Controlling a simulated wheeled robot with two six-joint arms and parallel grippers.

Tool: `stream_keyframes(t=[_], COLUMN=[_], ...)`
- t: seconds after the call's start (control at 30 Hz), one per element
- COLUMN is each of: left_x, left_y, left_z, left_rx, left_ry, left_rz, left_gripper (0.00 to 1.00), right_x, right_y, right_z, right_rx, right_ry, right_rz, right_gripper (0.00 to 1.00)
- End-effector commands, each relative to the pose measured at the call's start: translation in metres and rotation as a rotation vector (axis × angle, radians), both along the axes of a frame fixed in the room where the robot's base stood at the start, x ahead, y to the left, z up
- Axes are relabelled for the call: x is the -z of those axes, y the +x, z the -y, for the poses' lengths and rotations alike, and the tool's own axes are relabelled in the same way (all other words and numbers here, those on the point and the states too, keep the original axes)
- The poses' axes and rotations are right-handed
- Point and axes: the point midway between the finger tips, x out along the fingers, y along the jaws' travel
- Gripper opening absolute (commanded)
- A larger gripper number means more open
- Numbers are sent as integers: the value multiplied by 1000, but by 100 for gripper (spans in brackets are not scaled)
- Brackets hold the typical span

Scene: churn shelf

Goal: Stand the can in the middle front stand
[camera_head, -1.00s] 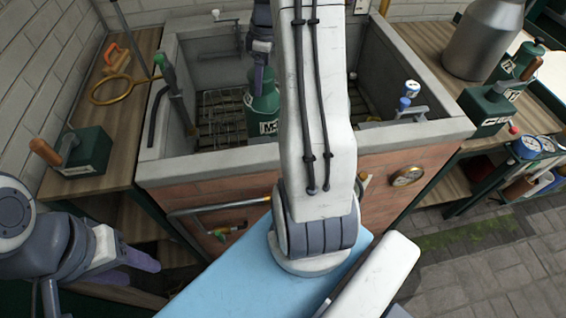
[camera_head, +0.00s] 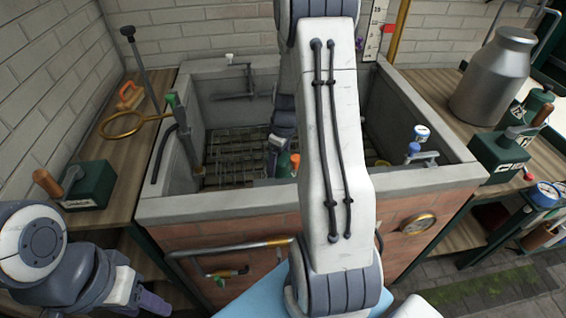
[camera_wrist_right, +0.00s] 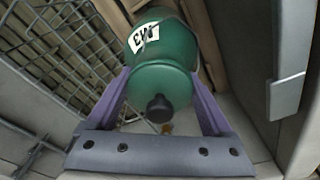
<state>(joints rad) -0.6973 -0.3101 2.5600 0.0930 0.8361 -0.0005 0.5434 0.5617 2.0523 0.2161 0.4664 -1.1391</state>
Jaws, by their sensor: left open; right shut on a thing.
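The green can (camera_wrist_right: 165,62) with a white label and black knob fills the middle of the right wrist view. My right gripper (camera_wrist_right: 160,84) is shut on it, with a purple finger on each side. In the head view, only a bit of green (camera_head: 284,165) shows low inside the basin beside my right arm, which hides most of that spot. The middle front stand cannot be made out. My left gripper (camera_head: 145,302) is open and empty at the lower left, outside the basin.
The stone basin (camera_head: 215,207) has a slatted rack (camera_head: 232,165) on its floor and a grey clamp (camera_head: 195,160) on its left wall. A dark green block (camera_head: 92,188) stands on the left bench; a metal churn (camera_head: 495,75) stands on the right one.

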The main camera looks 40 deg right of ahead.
Motion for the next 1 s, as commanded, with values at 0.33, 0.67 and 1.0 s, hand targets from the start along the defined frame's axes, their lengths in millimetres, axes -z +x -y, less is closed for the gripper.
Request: stream_keyframes(t=[0.33, 0.67, 1.0], left_x=[0, 3, -1], left_y=[0, 0, 0], left_z=[0, 0, 0], left_rx=[0, -1, -1], left_ry=[0, 0, 0], left_rz=[0, 0, 0], left_gripper=[50, 50, 50], right_x=[16, 19, 5], right_y=[0, 0, 0], right_z=[1, 1, 2], right_rx=[1, 1, 1], right_ry=[-2, -1, -2], right_rz=[3, 0, 4], right_gripper=[0, 100, 100])
